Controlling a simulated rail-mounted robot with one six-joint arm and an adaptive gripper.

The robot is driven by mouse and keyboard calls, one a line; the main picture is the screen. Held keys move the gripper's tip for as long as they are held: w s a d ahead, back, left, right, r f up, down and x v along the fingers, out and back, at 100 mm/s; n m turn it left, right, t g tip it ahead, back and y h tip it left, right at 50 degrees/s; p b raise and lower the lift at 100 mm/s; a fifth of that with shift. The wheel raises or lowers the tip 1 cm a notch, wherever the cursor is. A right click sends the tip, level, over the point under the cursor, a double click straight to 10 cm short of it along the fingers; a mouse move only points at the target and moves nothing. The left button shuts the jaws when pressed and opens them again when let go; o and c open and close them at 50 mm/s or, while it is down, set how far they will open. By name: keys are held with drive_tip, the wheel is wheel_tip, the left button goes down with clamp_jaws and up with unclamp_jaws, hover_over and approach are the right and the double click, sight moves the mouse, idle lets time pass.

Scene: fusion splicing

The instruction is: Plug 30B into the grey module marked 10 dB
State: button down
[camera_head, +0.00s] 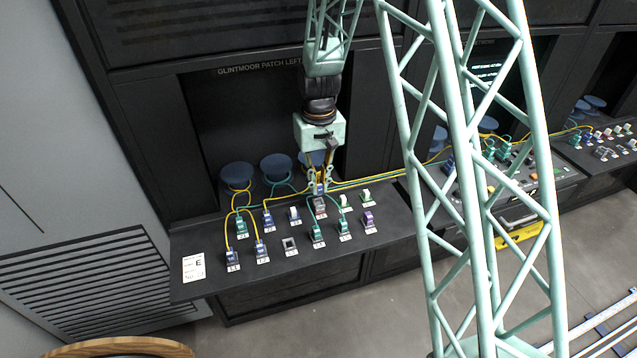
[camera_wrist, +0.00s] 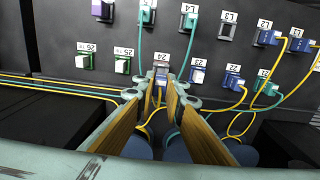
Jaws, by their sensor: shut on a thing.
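My gripper (camera_head: 320,187) is above the back row of the left patch shelf, near the slot labelled 24. It is shut on a small blue plug (camera_head: 319,189) with a yellow cable. In the wrist view the fingertips (camera_wrist: 160,97) flank the plug, and the cable runs back between the fingers. A grey module (camera_head: 320,206) with a reddish label sits just in front of the plug; it also shows at slot 24 in the wrist view (camera_wrist: 162,72). I cannot read 30B or 10 dB, nor tell whether the plug is seated in the module.
Teal plugs (camera_head: 317,235) with cables stand in the front row. An empty grey socket (camera_head: 290,245) is at L3. Yellow and teal cables cross behind. The shelf's front strip is clear.

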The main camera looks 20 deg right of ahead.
sight(319, 194)
drive_tip(key=shift+f+b, duration=1.05)
drive_tip(key=shift+f, duration=0.65)
drive_tip(key=shift+f+b, duration=0.6)
drive_tip(key=shift+b, duration=0.2)
idle(1.8)
drive_tip(key=c, duration=2.6)
unclamp_jaws()
drive_tip(key=shift+r, duration=0.15)
drive_tip(key=shift+r, duration=5.85)
